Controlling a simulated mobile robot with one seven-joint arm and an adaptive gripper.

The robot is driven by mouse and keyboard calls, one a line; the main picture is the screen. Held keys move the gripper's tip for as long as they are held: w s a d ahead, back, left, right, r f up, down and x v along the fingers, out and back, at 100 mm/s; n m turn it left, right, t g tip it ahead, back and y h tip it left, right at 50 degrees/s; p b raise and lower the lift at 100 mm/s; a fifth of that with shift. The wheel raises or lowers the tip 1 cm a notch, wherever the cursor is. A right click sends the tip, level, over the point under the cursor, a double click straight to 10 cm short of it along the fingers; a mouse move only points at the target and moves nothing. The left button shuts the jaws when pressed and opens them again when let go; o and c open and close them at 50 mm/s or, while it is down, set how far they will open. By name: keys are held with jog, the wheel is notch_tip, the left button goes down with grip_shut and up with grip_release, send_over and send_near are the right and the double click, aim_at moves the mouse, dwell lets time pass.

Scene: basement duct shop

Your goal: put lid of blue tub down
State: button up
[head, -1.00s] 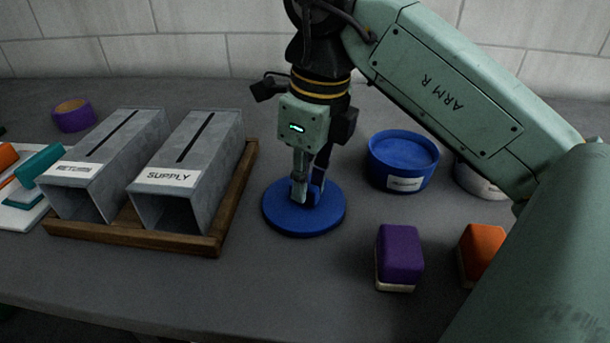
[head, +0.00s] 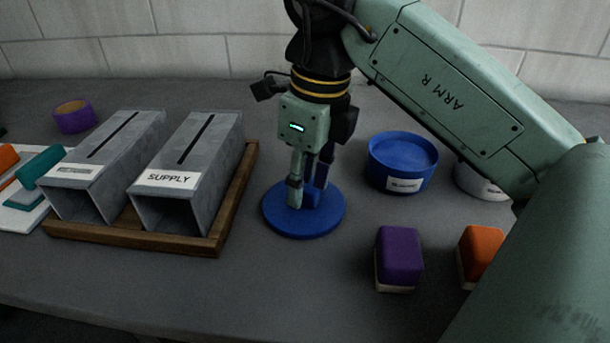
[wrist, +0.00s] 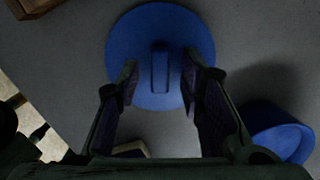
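The blue lid (head: 285,220) lies flat on the grey bench between the wooden tray and the blue tub. Its upright handle shows in the wrist view (wrist: 160,70), midway between my fingers. My gripper (head: 307,199) points down over the lid, with its fingertips low around the handle. In the wrist view the fingers (wrist: 163,72) stand apart with a gap on both sides of the handle, so it is open. The blue tub (head: 403,163) stands to the right of the lid, and its label faces front.
Two grey ducts, one marked SUPPLY (head: 187,178), sit in a wooden tray (head: 150,241) on the left. A purple block (head: 399,256) and an orange block (head: 481,252) stand front right. A white container (head: 480,182) is partly hidden behind my arm. The bench front of the lid is clear.

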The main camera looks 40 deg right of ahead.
aim_at(314, 191)
notch_tip(314, 191, up, 12)
jog(key=s+p, duration=0.1)
jog(key=p, duration=0.6)
jog(key=shift+s+d+f+p, duration=0.15)
jog(key=shift+d+p, duration=0.05)
jog(key=shift+p, duration=0.15)
